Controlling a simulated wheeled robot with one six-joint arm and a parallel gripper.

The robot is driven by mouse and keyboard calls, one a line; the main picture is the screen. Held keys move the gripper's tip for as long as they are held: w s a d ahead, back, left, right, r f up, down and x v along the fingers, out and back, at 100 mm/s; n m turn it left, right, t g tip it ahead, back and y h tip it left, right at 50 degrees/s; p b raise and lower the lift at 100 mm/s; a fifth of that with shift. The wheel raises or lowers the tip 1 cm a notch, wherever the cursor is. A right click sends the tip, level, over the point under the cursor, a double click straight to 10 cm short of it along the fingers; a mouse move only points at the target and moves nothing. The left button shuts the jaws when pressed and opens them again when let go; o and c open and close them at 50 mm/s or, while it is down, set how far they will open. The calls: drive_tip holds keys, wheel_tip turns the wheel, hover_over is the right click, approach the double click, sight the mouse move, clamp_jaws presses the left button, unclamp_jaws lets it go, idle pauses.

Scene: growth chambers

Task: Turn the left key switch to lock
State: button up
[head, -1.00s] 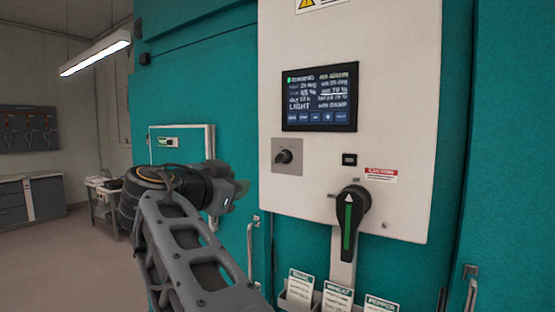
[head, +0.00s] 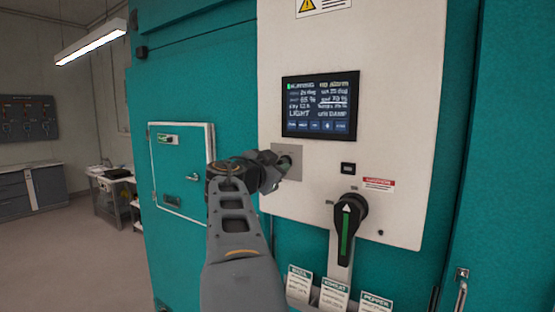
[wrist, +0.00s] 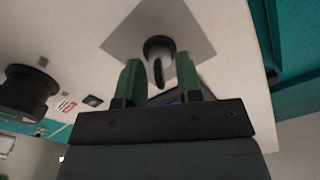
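The key switch is a dark knob on a square grey plate (head: 279,152) on the white panel, below the screen. In the head view my gripper (head: 284,167) is right in front of it and hides most of the knob. In the wrist view the dark knob (wrist: 158,50) shows in the middle of the grey plate (wrist: 195,38), its narrow grip running roughly up and down in that picture. My gripper (wrist: 159,66) is open, with a green-padded finger on each side of the line to the knob. I see no contact.
A large black rotary handle (head: 347,222) with a green stripe sits lower right on the white panel (head: 400,130). The screen (head: 320,106) is just above the switch. Labelled card holders (head: 335,293) are below. A small hatch (head: 182,172) is at left.

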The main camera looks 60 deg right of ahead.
drive_tip(key=shift+d, duration=0.4)
drive_tip(key=shift+c, duration=0.5)
drive_tip(key=c, duration=0.5)
